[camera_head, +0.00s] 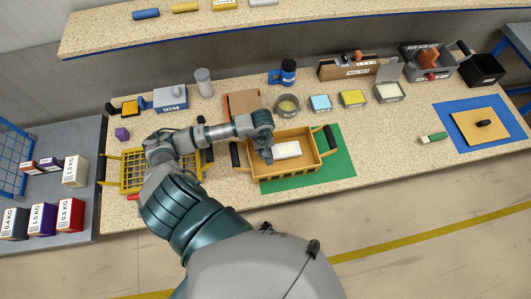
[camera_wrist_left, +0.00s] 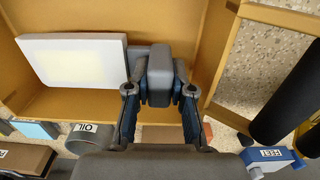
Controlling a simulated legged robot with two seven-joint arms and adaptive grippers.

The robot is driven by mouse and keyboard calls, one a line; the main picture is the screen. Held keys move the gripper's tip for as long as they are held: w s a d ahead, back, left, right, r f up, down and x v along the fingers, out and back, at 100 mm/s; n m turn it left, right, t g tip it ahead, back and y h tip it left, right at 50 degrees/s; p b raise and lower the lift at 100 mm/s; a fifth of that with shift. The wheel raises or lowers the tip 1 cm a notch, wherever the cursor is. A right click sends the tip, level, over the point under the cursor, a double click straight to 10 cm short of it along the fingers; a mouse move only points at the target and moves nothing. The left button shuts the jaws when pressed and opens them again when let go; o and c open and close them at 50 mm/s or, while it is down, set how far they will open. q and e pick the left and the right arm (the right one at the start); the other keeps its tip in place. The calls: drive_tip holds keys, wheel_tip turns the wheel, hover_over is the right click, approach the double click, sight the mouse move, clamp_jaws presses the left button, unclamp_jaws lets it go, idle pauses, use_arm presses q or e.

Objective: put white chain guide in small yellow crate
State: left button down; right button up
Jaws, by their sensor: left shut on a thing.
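The white chain guide (camera_head: 287,150) is a pale flat block inside the small yellow crate (camera_head: 293,173), which sits on a green mat. In the left wrist view the chain guide (camera_wrist_left: 72,62) lies left of my fingers, with a grey part at its right end. My left gripper (camera_head: 269,158) reaches down into the left part of the crate. In the left wrist view the gripper (camera_wrist_left: 160,62) is shut on the chain guide's end; the contact itself is mostly hidden. The crate wall (camera_wrist_left: 215,50) is close to the right of the fingers. My right gripper is not in view.
A yellow grid crate (camera_head: 130,180) stands at the left, partly behind my arm. A brush (camera_head: 433,137) lies at the right.

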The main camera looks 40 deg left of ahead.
use_arm(q)
drive_tip(key=shift+d+f, duration=0.15)
drive_tip(key=shift+f, duration=0.2)
drive_tip(key=shift+d+f, duration=0.2)
drive_tip(key=shift+f, duration=0.35)
drive_tip(key=shift+d+f, duration=0.2)
drive_tip(key=shift+f, duration=0.35)
drive_tip(key=shift+d+f, duration=0.15)
drive_tip(key=shift+f, duration=0.2)
drive_tip(key=c, duration=1.2)
unclamp_jaws()
drive_tip(key=shift+o, duration=0.9)
drive_tip(key=shift+a+f, duration=0.1)
drive_tip(key=shift+a, duration=0.35)
drive_tip(key=shift+r, duration=0.2)
wheel_tip(320, 180, up, 11)
drive_tip(key=shift+f, duration=0.15)
drive_tip(key=shift+r, duration=0.45)
drive_tip(key=shift+d, duration=0.25)
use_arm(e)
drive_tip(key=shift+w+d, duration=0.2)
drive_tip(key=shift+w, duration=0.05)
